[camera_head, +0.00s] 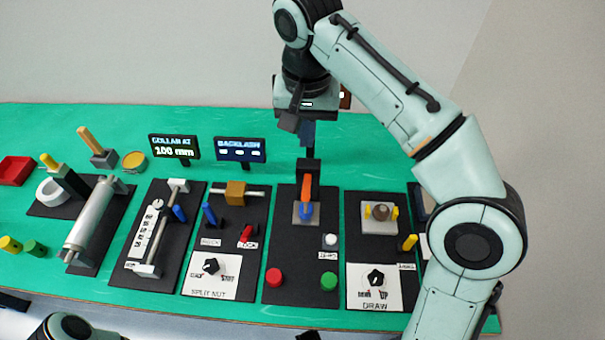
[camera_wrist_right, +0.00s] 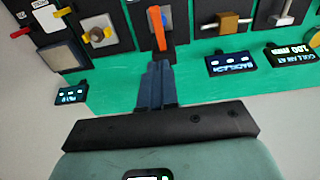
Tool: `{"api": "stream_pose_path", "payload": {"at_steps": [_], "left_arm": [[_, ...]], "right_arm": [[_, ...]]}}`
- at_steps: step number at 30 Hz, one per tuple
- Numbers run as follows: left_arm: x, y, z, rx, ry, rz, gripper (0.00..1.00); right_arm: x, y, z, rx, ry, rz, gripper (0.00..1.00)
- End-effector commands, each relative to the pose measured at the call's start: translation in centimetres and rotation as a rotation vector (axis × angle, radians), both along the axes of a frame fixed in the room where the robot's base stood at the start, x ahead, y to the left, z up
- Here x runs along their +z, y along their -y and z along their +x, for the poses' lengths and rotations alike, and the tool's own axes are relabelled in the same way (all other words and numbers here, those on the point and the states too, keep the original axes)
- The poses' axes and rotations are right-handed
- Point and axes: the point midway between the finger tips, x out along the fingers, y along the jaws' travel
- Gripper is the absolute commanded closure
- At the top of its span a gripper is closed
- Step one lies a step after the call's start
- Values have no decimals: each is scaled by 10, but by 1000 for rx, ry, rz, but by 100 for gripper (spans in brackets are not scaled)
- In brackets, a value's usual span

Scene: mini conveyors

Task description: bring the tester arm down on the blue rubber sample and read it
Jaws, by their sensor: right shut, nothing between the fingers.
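The tester arm (camera_head: 306,188) is an orange bar on a black post in the middle panel. It reaches forward over a grey plate with a blue piece (camera_head: 305,212), which looks like the rubber sample. Whether the arm touches it I cannot tell. In the right wrist view the orange arm (camera_wrist_right: 158,30) stands just beyond my fingertips. My right gripper (camera_head: 307,146) points down behind the tester post, its dark blue fingers (camera_wrist_right: 157,68) together and empty. A gap to the post is unclear. My left gripper does not show; only a left arm link is at the bottom left.
A red button (camera_head: 274,277) and a green button (camera_head: 328,281) sit at the panel's front. The split nut panel (camera_head: 211,289) is to the left, the draw panel (camera_head: 375,303) to the right.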

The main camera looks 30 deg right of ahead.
Motion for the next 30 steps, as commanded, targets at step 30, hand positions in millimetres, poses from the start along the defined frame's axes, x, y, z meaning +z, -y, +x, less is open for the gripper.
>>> {"api": "stream_pose_path", "payload": {"at_steps": [30], "left_arm": [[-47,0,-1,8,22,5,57]], "right_arm": [[-115,-9,-15,-1,2,2,100]]}}
